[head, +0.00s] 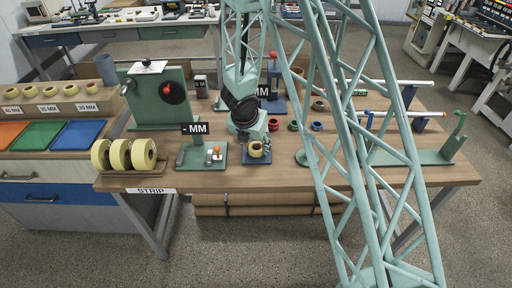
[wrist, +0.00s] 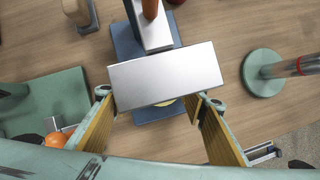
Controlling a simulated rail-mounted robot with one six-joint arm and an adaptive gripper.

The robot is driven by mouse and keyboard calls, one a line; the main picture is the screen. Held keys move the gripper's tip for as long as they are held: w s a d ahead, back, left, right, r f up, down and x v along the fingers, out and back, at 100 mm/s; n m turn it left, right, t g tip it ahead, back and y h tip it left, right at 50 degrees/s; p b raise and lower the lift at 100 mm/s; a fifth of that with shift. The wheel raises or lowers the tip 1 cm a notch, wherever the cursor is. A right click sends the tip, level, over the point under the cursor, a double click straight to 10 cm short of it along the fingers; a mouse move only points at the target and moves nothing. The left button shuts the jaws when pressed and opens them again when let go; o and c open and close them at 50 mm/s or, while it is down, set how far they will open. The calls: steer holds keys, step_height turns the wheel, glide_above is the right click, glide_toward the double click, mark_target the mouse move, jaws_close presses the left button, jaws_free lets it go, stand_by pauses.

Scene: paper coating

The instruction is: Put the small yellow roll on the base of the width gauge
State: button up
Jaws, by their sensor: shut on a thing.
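My gripper (head: 250,140) points down near the front middle of the table. In the wrist view my gripper's fingers (wrist: 157,98) stand on either side of a wide silver plate. The small yellow roll (head: 257,149) is held at the fingertips, over or on a blue base (head: 257,161). In the wrist view only a thin yellow sliver of the roll (wrist: 166,103) shows below the plate. The blue base, apparently the width gauge's (wrist: 124,42), carries a silver block and a reddish post. I cannot tell whether the roll touches the base.
A green stand (head: 190,158) with an MM sign and orange knob is close on the left. Larger yellow rolls (head: 144,154) lie on a rack farther left. A green round foot (wrist: 262,76) stands close on the right. Small coloured rings (head: 293,125) lie behind.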

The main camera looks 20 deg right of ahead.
steer(key=shift+f, duration=0.1)
steer(key=o, duration=0.9)
steer(key=shift+p+v, duration=2.15)
steer(key=shift+v, duration=3.95)
